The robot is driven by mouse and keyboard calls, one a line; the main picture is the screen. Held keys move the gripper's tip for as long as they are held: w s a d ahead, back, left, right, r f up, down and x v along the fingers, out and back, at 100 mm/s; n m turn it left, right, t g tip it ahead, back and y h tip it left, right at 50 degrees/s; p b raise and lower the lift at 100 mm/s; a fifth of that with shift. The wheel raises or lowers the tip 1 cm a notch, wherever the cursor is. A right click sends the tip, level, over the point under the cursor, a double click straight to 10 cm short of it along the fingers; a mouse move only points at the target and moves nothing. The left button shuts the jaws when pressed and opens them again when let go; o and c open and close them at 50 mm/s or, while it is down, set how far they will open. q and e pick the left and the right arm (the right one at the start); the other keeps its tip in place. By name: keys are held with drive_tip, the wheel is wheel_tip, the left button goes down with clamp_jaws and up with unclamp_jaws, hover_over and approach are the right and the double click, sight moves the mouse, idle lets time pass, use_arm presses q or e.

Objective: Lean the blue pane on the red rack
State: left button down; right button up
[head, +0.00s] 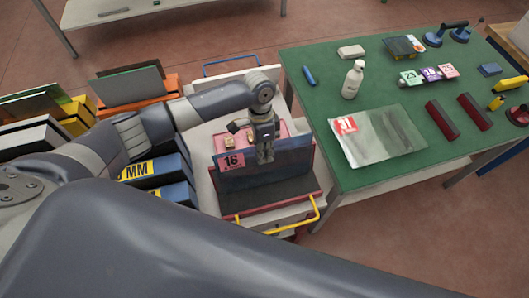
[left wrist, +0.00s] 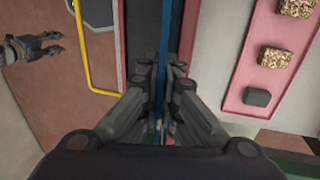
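The blue pane (head: 291,158) is a dark translucent sheet with a pink "16" label, standing near upright in the head view. My left gripper (head: 265,156) is shut on its top edge. In the left wrist view the pane (left wrist: 162,40) is a thin blue strip between the closed fingers (left wrist: 160,95). The red rack (head: 280,206), with a dark bed, lies below and in front of the pane; its red edges flank the pane in the wrist view. I cannot tell whether the pane's lower edge touches it. My right gripper (left wrist: 48,46) appears open and empty, only in the wrist view.
A pink tray (left wrist: 240,95) with small blocks lies beside the rack. A yellow handle (head: 300,219) sticks out at the cart's front. The green table (head: 395,172) at right holds a clear sheet, bottle and tools. Racks with panes (head: 130,85) stand at left.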

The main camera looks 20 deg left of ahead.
idle(0.3)
use_arm(q)
drive_tip(key=c, duration=1.7)
unclamp_jaws()
drive_tip(key=shift+f, duration=0.15)
drive_tip(key=v, duration=1.2)
